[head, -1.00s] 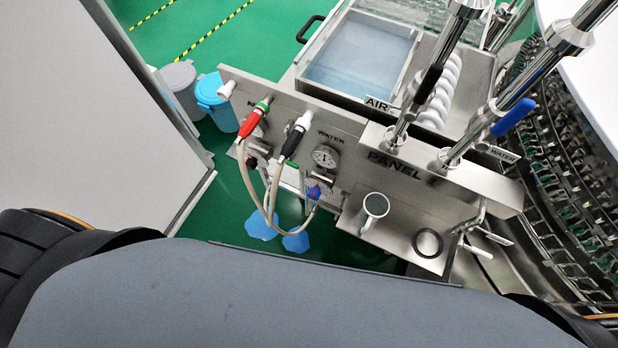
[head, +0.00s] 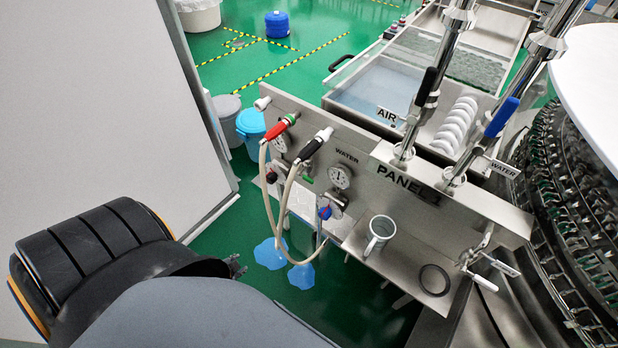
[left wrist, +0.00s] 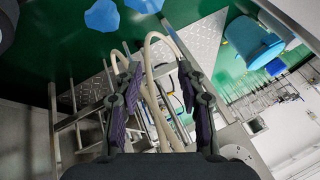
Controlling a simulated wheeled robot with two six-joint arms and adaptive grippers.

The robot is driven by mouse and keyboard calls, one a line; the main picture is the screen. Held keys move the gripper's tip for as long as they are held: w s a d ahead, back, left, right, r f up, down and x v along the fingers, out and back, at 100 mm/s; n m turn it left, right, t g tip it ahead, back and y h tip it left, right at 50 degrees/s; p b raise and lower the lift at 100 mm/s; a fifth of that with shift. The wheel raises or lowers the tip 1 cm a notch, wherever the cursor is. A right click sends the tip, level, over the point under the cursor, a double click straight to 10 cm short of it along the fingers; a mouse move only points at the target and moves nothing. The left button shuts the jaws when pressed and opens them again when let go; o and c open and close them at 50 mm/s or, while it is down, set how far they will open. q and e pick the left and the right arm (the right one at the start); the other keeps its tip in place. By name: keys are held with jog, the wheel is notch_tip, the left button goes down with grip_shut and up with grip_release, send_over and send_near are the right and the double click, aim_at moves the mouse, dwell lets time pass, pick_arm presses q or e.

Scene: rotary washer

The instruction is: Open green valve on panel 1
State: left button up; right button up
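The steel panel (head: 400,190), lettered "PANEL" with a partly unclear mark after it, stands right of centre in the head view. A small green part (head: 307,180) sits on its face left of the WATER gauge (head: 340,177); I cannot tell whether it is the valve. A green ring (head: 290,118) shows on the red-handled nozzle (head: 276,130). My left gripper (head: 236,266) shows small, low and left of the panel, apart from it. In the left wrist view its fingers (left wrist: 159,72) are spread, with hoses (left wrist: 160,95) behind the gap. My right gripper is not seen.
A blue-handled valve (head: 325,212) and a black-handled nozzle (head: 316,142) are on the panel. Blue bin (head: 251,125) and grey cabinet (head: 130,120) are left.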

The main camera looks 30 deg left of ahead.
pick_arm(q)
jog(key=w+a+r+m+t+b, duration=0.45)
jog(key=w+r, duration=0.25)
jog(key=w, duration=0.2)
jog(key=m+t+h+b, duration=0.5)
jog(key=m+h+b, duration=0.2)
jog(key=m+h, duration=0.6)
send_near(307, 181)
jog(key=d+r+m+y, duration=0.1)
jog(key=m+y, duration=0.1)
jog(key=shift+n, duration=0.35)
jog(key=b+x, duration=0.8)
jog(key=x, duration=0.1)
jog(key=shift+w+d+f+b, duration=0.15)
jog(key=shift+w+f+b, duration=0.05)
jog(key=shift+b, duration=0.1)
jog(key=shift+w+d+r, duration=0.1)
jog(key=shift+w, duration=0.1)
jog(key=shift+w+r, duration=0.1)
jog(key=shift+r, duration=0.05)
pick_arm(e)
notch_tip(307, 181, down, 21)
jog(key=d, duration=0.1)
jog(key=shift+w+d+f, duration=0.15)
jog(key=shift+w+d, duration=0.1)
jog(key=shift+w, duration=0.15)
